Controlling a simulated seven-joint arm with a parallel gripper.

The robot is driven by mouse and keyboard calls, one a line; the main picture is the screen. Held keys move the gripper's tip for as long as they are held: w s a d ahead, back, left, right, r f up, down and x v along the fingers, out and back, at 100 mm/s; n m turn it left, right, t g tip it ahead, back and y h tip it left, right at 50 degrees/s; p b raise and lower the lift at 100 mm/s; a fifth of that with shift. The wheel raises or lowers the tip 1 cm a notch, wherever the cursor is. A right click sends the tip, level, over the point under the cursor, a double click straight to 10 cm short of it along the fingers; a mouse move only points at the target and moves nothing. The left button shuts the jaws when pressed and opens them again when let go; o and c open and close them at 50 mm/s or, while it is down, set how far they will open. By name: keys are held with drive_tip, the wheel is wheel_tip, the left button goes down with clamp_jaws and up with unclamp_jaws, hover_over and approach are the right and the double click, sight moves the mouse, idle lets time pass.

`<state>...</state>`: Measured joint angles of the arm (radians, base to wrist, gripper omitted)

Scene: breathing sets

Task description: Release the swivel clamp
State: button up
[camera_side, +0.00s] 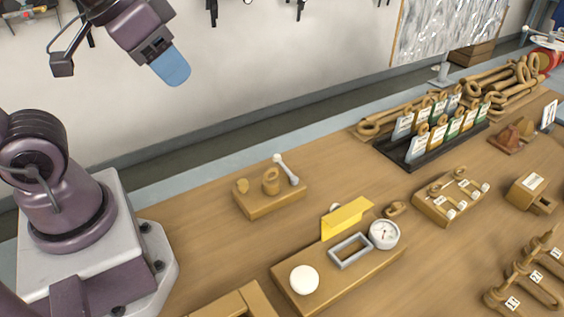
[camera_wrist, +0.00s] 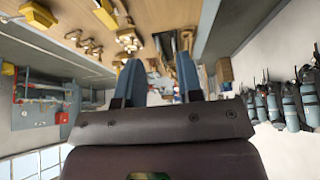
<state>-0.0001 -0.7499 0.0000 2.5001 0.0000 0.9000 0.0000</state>
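A small wooden block (camera_side: 268,203) stands on the table left of centre in the side view. It carries a rounded wooden piece, an upright wooden ring piece and a pale lever (camera_side: 286,170) with a ball end, tilted up to the left. This looks like the swivel clamp, but I cannot be sure. My gripper (camera_side: 172,68) is high above the table at upper left, well apart from the block. In the wrist view my gripper's two blue fingers (camera_wrist: 158,75) stand apart with nothing between them. I cannot make out the clamp for certain there.
A wooden base (camera_side: 368,268) with a yellow bracket, grey frame, dial and white disc stands in front. To the right are a black rack (camera_side: 433,147) of labelled tags, a peg block (camera_side: 450,196) and several other wooden fixtures. Bare tabletop surrounds the small block.

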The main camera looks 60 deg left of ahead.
drive_tip(key=shift+a, duration=0.2)
drive_tip(key=c, duration=0.4)
drive_tip(key=w+a+f+g, duration=0.1)
drive_tip(key=f, duration=0.1)
drive_tip(key=a+f+n+g, duration=0.1)
drive_tip(key=a+f, duration=0.1)
drive_tip(key=w+a+f+n+g+y, duration=0.1)
drive_tip(key=a+f, duration=0.1)
drive_tip(key=f, duration=0.1)
drive_tip(key=shift+w+a+g, duration=0.25)
drive_tip(key=shift+w+g, duration=0.05)
drive_tip(key=shift+g, duration=0.1)
clamp_jaws()
drive_tip(key=w+a+f+m+t+h, duration=0.1)
drive_tip(key=w+a+f+m, duration=0.3)
drive_tip(key=w+f, duration=0.5)
wheel_tip(320, 180, down, 3)
drive_tip(key=shift+w+a+t+h, duration=0.25)
drive_tip(key=shift+w+t+h, duration=0.05)
